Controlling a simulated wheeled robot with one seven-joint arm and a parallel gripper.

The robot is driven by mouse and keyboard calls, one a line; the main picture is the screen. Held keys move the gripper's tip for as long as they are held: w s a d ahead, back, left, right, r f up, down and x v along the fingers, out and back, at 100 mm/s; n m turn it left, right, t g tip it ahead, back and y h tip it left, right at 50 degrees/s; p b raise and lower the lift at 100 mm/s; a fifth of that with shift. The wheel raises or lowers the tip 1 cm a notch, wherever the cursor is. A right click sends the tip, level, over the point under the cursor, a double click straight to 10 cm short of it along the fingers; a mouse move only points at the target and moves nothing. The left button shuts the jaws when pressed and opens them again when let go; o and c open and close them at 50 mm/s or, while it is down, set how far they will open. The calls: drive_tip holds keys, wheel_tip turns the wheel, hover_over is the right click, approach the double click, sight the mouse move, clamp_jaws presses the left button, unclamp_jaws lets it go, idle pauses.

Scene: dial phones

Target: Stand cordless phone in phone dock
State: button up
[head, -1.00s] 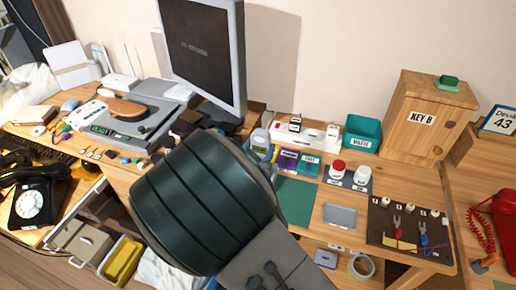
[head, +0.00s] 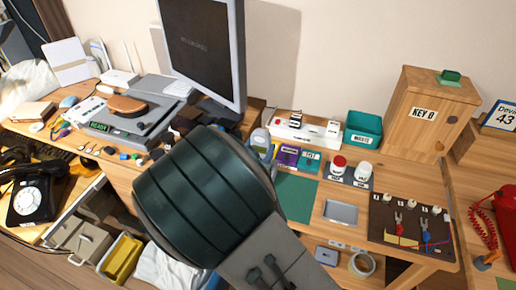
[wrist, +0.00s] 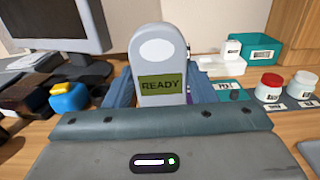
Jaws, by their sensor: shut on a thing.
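The cordless phone is a pale grey, rounded handset with a white oval and a green READY screen. It stands upright between my gripper's fingers in the wrist view (wrist: 162,62), and my gripper (wrist: 161,90) is shut on it. In the head view the top of the phone (head: 260,138) shows just past my dark green wrist, which hides most of the gripper. I cannot surely identify the phone dock; a long white unit with small items on it (head: 284,133) lies behind and right of the phone. The phone's lower end is hidden.
A monitor (head: 203,50) stands left of the phone. A teal bin (head: 362,130), red-lidded jar (head: 338,165), white jar (head: 363,172) and wooden cabinet (head: 422,115) are to the right. A green mat (head: 296,198) is bare. A black dial phone (head: 32,200) is far left.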

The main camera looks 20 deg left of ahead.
drive_tip(key=shift+f+b, duration=0.5)
drive_tip(key=shift+f, duration=0.3)
drive_tip(key=o, duration=1.2)
drive_tip(key=shift+c, duration=0.2)
